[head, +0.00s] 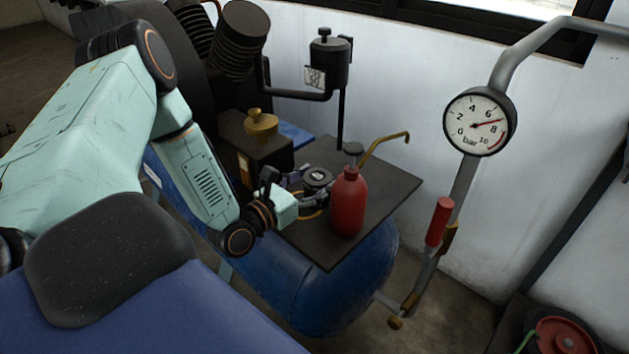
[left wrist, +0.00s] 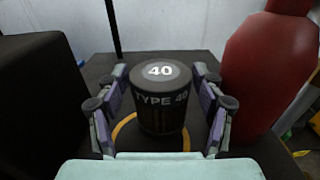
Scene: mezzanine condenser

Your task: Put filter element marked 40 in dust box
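The filter element (left wrist: 161,112) is a dark cylinder with a pale top marked 40 and "TYPE 40" on its side. It stands upright on a dark plate (head: 375,190), within a yellow ring (left wrist: 124,133). In the head view, the filter element (head: 318,176) is partly hidden by my left gripper (head: 303,183). In the left wrist view, the fingers of my left gripper (left wrist: 161,82) are open on either side of the filter element, with gaps showing. My right gripper is not in view. I cannot pick out a dust box with certainty.
A red bottle (head: 348,203) stands close right of the filter element. A dark block (head: 257,150) with a brass knob (head: 261,123) is on the left. A brass bent tube (head: 383,143) rises behind the bottle. A pressure gauge (head: 479,121) on a pipe stands right.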

